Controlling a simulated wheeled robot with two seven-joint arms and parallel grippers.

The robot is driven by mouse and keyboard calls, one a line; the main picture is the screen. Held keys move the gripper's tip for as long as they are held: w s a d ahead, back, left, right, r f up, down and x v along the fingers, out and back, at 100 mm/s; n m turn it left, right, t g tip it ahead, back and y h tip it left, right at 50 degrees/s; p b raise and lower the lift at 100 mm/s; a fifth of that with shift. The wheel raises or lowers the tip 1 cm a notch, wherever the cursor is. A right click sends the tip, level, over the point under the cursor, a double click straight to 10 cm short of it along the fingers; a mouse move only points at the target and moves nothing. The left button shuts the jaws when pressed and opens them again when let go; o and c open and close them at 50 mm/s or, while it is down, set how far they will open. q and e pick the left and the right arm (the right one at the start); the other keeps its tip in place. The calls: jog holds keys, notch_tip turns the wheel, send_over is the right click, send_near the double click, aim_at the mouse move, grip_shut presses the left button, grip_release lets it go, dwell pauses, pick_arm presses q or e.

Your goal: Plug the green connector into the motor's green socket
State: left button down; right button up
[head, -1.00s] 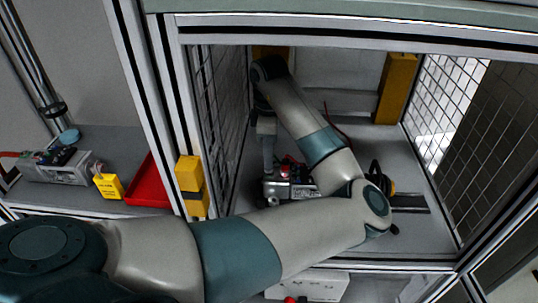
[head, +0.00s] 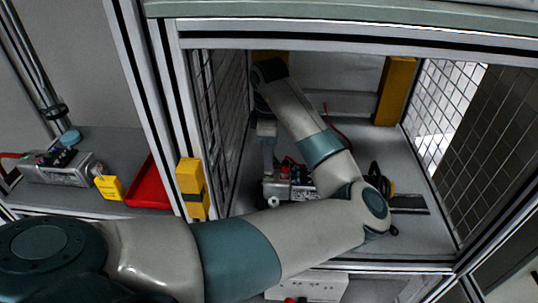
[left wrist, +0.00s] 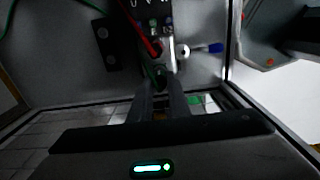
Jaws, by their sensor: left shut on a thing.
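My left arm reaches into the framed cell, and its gripper (head: 268,168) points down beside the motor unit (head: 302,186) on the cell floor. In the left wrist view the two fingers (left wrist: 161,88) are shut on a small dark and greenish thing (left wrist: 160,77), apparently the green connector, mostly hidden. A thin green lead runs just beyond the fingertips. The motor unit (left wrist: 153,18) lies ahead, with a red cable (left wrist: 148,38) and a round white shaft end (left wrist: 183,50). I cannot make out the green socket or whether the connector touches it. My right gripper is not in view.
Mesh walls and metal posts enclose the cell; a yellow post (head: 396,90) stands at the back. A black cable coil (head: 378,178) lies right of the motor. On the left bench are another motor unit (head: 58,170), a yellow tag (head: 110,187) and a red tray (head: 150,186).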

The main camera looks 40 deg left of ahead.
pick_arm(q)
jog(key=p, duration=0.3)
dwell(2.4)
jog(key=shift+d+f, duration=0.1)
jog(key=shift+f, duration=0.35)
dwell(0.9)
jog(key=c, duration=1.6)
grip_release()
